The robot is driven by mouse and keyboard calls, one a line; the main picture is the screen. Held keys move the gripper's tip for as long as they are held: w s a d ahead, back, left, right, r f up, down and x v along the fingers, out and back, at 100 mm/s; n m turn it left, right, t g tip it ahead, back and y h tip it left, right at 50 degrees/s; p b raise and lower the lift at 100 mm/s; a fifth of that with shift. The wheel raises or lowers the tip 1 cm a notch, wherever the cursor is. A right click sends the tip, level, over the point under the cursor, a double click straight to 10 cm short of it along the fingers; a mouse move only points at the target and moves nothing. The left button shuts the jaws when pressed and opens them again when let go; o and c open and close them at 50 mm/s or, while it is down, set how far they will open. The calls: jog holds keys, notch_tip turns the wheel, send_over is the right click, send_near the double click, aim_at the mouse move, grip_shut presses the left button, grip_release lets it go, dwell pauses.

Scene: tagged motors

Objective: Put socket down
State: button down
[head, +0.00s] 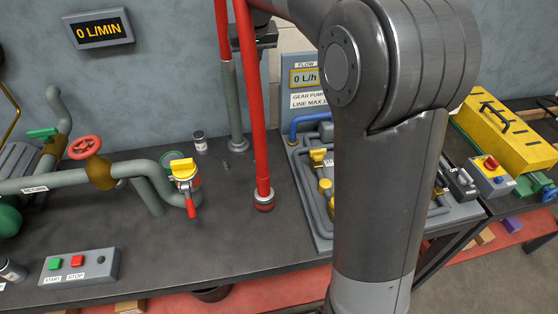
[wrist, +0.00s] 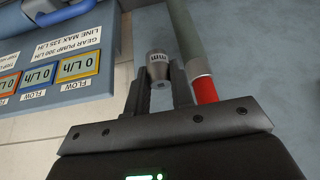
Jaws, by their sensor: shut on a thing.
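The socket (wrist: 158,68) is a small grey metal cylinder with dark lettering, "mm", on its side. In the wrist view my gripper (wrist: 158,88) is shut on it, with one dark finger on either side. The socket sits at the fingertips, against a pale wall, and I cannot tell its height above any surface.
The dark workbench (head: 150,237) has bare room around the start/stop box (head: 79,266). A red pipe (head: 253,100) stands upright on it. The flow panel (wrist: 50,65) appears upside down.

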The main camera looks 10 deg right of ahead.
jog(key=s+d+m, duration=0.1)
jog(key=s+d, duration=0.2)
jog(key=d, duration=0.4)
send_over(278, 157)
jog(key=s, duration=0.2)
jog(key=shift+h, duration=0.3)
notch_tip(278, 157, down, 30)
jog(key=shift+w+r, duration=0.15)
jog(key=shift+r, duration=0.1)
jog(key=shift+f, duration=1.95)
jog(key=c, duration=1.7)
grip_release()
jog(key=shift+f, duration=0.15)
jog(key=shift+o, duration=0.8)
